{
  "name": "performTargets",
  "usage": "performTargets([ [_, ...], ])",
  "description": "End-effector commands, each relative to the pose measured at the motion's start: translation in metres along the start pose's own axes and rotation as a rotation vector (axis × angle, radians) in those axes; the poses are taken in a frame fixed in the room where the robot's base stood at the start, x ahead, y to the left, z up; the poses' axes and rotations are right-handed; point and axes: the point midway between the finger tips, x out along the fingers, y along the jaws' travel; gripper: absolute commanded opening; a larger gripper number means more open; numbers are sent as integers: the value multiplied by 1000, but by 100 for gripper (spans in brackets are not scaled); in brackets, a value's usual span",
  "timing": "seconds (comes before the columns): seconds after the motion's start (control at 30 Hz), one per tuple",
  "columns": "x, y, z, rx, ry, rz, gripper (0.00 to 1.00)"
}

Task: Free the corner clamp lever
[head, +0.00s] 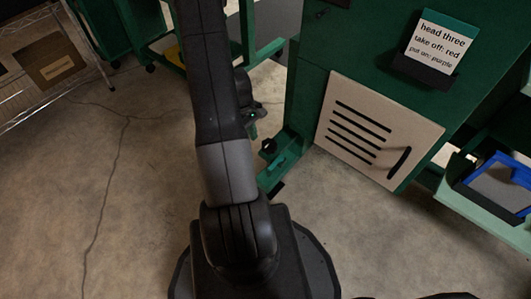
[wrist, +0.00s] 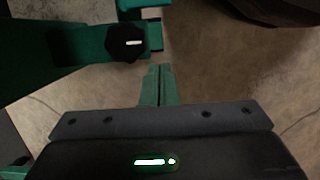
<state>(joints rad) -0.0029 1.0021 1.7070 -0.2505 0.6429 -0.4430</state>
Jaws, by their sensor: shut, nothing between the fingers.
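A green bracket with a black knob (wrist: 125,43) is at the upper left in the wrist view; the knob has a short white mark. In the head view a similar black knob (head: 268,146) sits on the low green bracket at the machine's foot. I cannot tell which part is the clamp lever. My gripper (wrist: 158,72) is shut and empty, with its green fingertips below and right of the knob, apart from it in the picture. In the head view my arm partly hides the gripper.
A green cabinet has a beige slotted panel (head: 370,135) and a card (head: 440,42) reading "head three, take off: red, put on: purple". A blue-edged tray (head: 497,182) is at right. A wire shelf with a cardboard box (head: 51,59) stands at left. The concrete floor at lower left is clear.

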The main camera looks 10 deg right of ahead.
Motion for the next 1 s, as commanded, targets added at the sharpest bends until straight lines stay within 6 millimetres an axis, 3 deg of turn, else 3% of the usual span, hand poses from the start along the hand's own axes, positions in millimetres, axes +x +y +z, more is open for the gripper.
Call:
performTargets([
  [0.33,9,0,0,0,-1,-1,0],
  [0.83,108,0,0,0,-2,-2,0],
  [1.0,109,0,26,3,0,0,0],
])
